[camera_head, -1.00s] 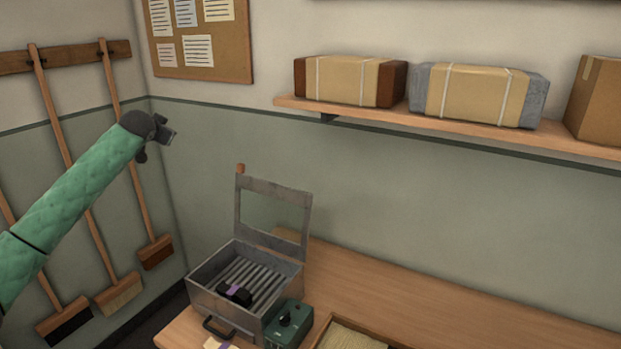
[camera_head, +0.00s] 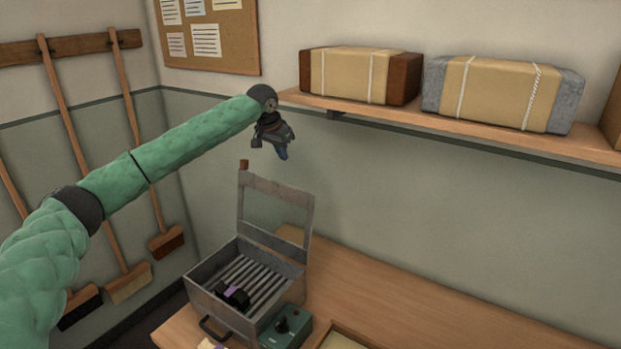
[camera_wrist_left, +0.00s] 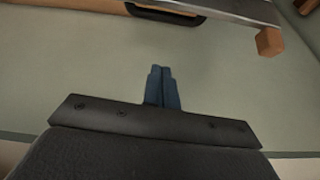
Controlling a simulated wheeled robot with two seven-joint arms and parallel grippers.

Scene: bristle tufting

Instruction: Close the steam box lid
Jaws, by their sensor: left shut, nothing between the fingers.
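The steam box (camera_head: 216,306) is a grey metal box on the bench at lower middle in the head view. Its lid (camera_head: 240,212), a metal frame with a window, stands upright at the back of the box, open. A wooden knob (camera_head: 244,164) sticks up at the lid's top left corner. A dark block with a purple band (camera_head: 233,295) lies on the slats inside. My left gripper (camera_head: 282,154) is shut and empty, in the air above the lid, apart from it. In the left wrist view its blue fingertips (camera_wrist_left: 161,72) are together. My right gripper is not in view.
A green control box (camera_head: 286,328) stands against the steam box's right side. A wooden shelf (camera_head: 440,130) with wrapped bundles is on the wall at upper right. Brooms (camera_head: 143,150) hang at left. The bench (camera_head: 400,310) right of the box is largely bare.

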